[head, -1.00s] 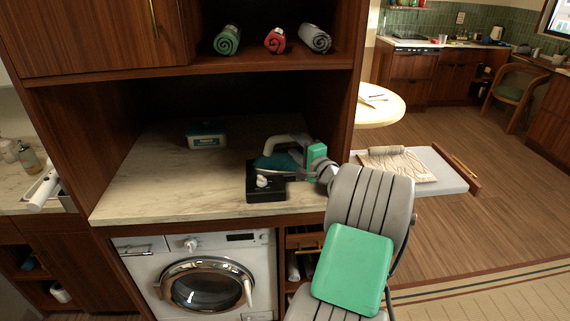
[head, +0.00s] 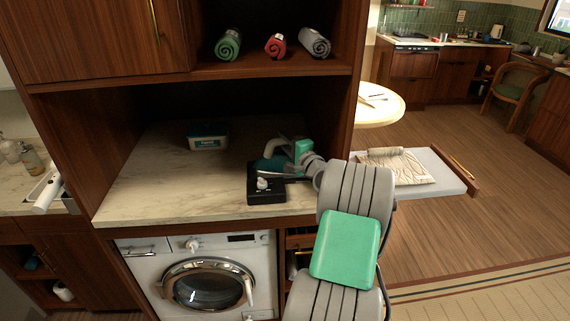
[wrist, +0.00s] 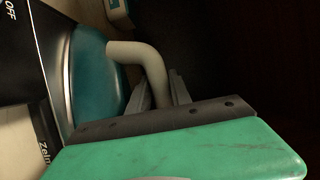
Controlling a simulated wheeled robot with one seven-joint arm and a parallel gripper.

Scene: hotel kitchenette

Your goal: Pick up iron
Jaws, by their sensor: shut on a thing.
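The iron has a teal body (head: 268,164) and a cream handle (head: 275,146). It is on the counter just behind a black box, which hides part of it. In the wrist view, the teal body (wrist: 95,68) is at the left and the cream handle (wrist: 140,52) curves down between my fingers. My gripper (wrist: 163,93) is shut on that handle. In the head view, my gripper (head: 292,150) reaches the iron from the right, and my wrist covers part of it. I cannot tell whether the iron is clear of the counter.
The black box (head: 266,197) with a white knob stands near the counter's front edge. A teal and white tub (head: 207,136) is farther back. Cabinet walls and a shelf with rolled towels (head: 229,44) enclose the space. The counter's left part (head: 140,190) is bare.

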